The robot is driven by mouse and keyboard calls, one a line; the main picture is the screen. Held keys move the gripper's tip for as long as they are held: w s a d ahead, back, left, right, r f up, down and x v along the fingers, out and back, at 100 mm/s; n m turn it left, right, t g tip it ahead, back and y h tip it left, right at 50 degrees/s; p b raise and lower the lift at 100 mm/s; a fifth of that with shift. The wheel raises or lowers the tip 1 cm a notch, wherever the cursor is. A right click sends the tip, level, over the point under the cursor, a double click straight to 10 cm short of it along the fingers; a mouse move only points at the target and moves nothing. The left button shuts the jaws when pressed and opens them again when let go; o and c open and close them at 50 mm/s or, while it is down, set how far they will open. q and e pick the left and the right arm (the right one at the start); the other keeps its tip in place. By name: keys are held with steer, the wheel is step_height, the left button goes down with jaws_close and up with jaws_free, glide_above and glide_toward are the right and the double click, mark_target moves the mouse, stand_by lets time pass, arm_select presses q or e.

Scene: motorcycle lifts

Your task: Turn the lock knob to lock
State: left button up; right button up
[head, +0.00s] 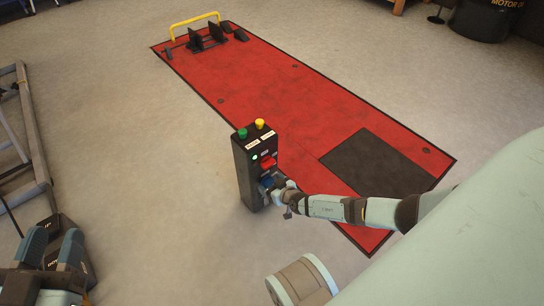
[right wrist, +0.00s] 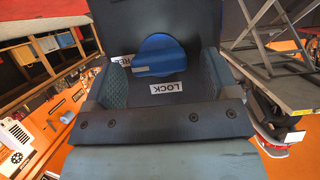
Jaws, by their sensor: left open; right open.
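The black control box (head: 243,175) stands upright beside the red lift platform (head: 290,95). The blue lock knob (right wrist: 160,56) is on its panel; its grip bar lies roughly across the right wrist view. A white LOCK label (right wrist: 168,87) reads upside down below the knob, and another label (right wrist: 123,59), partly hidden, sits at its left. My right gripper (right wrist: 163,72) is open, with one finger on each side of the knob and visible gaps between. In the head view my right gripper (head: 279,187) is at the box's lower front. My left gripper (head: 52,250) is open and empty at lower left.
A green button (head: 242,133) and a yellow button (head: 260,124) top the box, with a red part (head: 268,162) on its face. A grey metal frame (head: 35,130) stands at the left. The concrete floor left of the box is clear.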

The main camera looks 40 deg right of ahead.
steer(key=c, duration=0.9)
steer(key=shift+n, duration=0.3)
steer(key=n+h, duration=0.2)
steer(key=shift+a+n, duration=0.3)
steer(key=n+h, duration=0.1)
steer(key=n, duration=0.1)
steer(key=n+t+h, duration=0.1)
steer(key=shift+a+f+n+h, duration=0.2)
steer(key=shift+n+h, duration=0.1)
steer(key=shift+n, duration=0.1)
steer(key=n+t, duration=0.1)
steer(key=n, duration=0.1)
steer(key=n+h, duration=0.1)
steer(key=n, duration=0.1)
steer(key=shift+f+t+h, duration=0.2)
steer(key=shift+t+h, duration=0.1)
steer(key=shift+t, duration=0.1)
steer(key=shift+f+n+t+h, duration=0.15)
steer(key=shift+n+t+h, duration=0.2)
steer(key=shift+n, duration=0.85)
